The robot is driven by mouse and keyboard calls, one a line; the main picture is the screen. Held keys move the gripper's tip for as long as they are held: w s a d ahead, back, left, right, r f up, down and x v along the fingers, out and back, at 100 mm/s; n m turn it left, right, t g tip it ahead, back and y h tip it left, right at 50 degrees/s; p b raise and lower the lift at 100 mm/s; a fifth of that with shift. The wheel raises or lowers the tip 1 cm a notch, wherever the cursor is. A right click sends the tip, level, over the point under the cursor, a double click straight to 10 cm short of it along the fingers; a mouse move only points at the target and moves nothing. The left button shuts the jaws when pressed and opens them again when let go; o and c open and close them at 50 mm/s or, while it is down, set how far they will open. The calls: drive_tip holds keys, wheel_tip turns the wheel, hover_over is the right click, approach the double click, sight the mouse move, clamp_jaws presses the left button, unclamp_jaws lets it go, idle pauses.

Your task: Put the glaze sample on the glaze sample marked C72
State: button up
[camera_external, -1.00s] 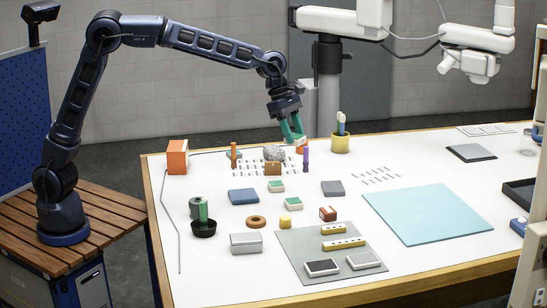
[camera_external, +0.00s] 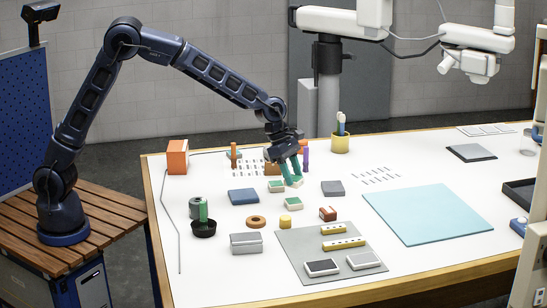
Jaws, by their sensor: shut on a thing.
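My gripper (camera_external: 294,180), with teal fingers, is shut on a small pale glaze sample (camera_external: 297,183), which the fingers partly hide. It is low over the white table, just right of and behind a white block with a green top (camera_external: 276,187). A similar green-topped block (camera_external: 293,204), seemingly another glaze sample, lies just in front of the gripper. I cannot tell whether the held piece touches anything.
A dark blue block (camera_external: 243,196) and a grey block (camera_external: 333,188) flank the samples. An orange cylinder (camera_external: 234,156) and a purple one (camera_external: 306,156) stand behind. A grey mat (camera_external: 300,246) holds several blocks in front. A light-blue mat (camera_external: 427,214) lies clear at right.

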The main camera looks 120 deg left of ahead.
sight(292, 200)
drive_tip(key=shift+f, duration=2.55)
drive_tip(key=shift+f, duration=0.1)
drive_tip(key=o, duration=1.1)
